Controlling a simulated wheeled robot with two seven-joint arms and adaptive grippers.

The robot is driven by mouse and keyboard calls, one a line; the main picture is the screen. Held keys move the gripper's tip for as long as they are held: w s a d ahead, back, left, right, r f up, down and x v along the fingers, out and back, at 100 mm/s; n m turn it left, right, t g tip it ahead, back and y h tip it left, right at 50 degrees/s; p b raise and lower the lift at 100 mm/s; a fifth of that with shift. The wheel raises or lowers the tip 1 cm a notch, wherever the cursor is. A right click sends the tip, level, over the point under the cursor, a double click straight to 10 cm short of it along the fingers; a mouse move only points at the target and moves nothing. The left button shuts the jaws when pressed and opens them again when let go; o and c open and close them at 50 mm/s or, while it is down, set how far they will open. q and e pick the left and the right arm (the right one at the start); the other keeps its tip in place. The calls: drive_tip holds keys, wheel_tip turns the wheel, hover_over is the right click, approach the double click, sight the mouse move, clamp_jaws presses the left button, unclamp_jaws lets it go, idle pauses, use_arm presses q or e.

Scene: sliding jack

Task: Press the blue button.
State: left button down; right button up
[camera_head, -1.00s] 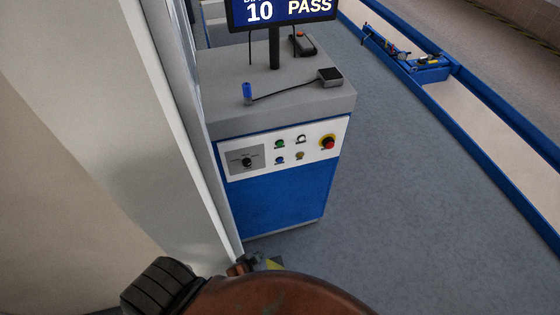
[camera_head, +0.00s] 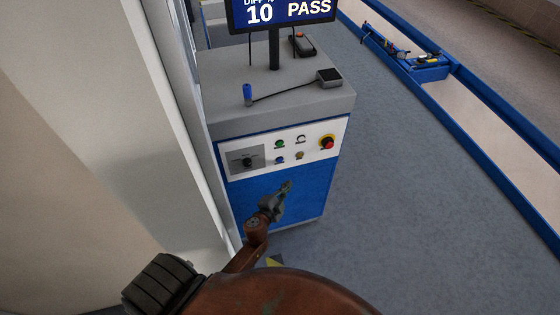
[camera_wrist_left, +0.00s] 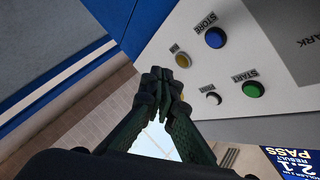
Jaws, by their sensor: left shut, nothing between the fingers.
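The blue button (camera_head: 280,160) is on the white front panel of the blue and grey cabinet, below a green button. In the left wrist view the blue button (camera_wrist_left: 215,38) is large and round, beside the label STORE. My left gripper (camera_head: 287,185) is shut and empty, in front of the blue cabinet face just below the panel. In the left wrist view its closed fingertips (camera_wrist_left: 160,76) lie to the left of and below the blue button, apart from it in the picture. The gap in depth is hard to judge. My right gripper is not in view.
Near the blue button are a green button (camera_head: 280,144), a white button (camera_head: 301,139), a yellow button (camera_head: 300,156), a red stop button (camera_head: 327,142) and a knob (camera_head: 247,162). A pale wall (camera_head: 120,130) stands close on the left. Open floor (camera_head: 400,200) lies right.

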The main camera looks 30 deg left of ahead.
sight(280, 160)
use_arm(q)
drive_tip(key=shift+w+r, duration=0.15)
drive_tip(key=shift+r, duration=0.45)
drive_tip(key=w+a, duration=0.5)
drive_tip(key=a, duration=0.1)
drive_tip(key=shift+w+a, duration=0.35)
idle(1.4)
drive_tip(key=shift+w+a, duration=0.25)
drive_tip(key=shift+a, duration=0.1)
drive_tip(key=shift+w+a, duration=0.3)
idle(0.8)
drive_tip(key=shift+s, duration=0.1)
drive_tip(key=shift+s+d, duration=0.5)
drive_tip(key=shift+d, duration=0.15)
